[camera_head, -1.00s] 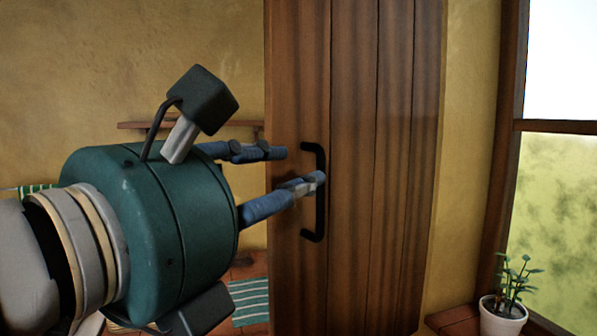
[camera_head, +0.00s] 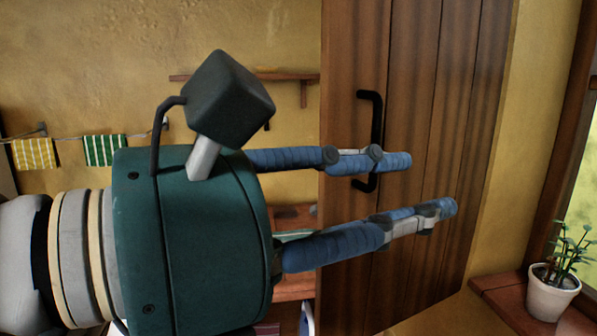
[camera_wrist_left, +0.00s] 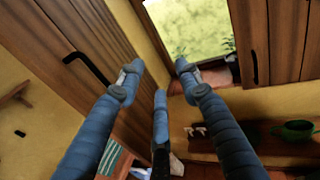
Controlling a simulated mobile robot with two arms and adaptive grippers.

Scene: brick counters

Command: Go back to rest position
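My left gripper (camera_head: 432,185) is in front of a brown plank door (camera_head: 455,100) in the head view. Its blue fingers are spread apart with nothing between them. The door's black handle (camera_head: 376,120) is partly hidden behind the upper finger. In the left wrist view the fingers (camera_wrist_left: 160,76) are also apart, and the handle (camera_wrist_left: 88,68) lies outside them, left of the left finger. My right gripper is not in view.
A potted plant (camera_head: 553,285) stands on a wooden ledge (camera_head: 495,292) at the right, by the window. A wall shelf (camera_head: 290,76) and hanging towels (camera_head: 105,150) are behind. The wrist view shows a green bowl (camera_wrist_left: 296,130) at the right.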

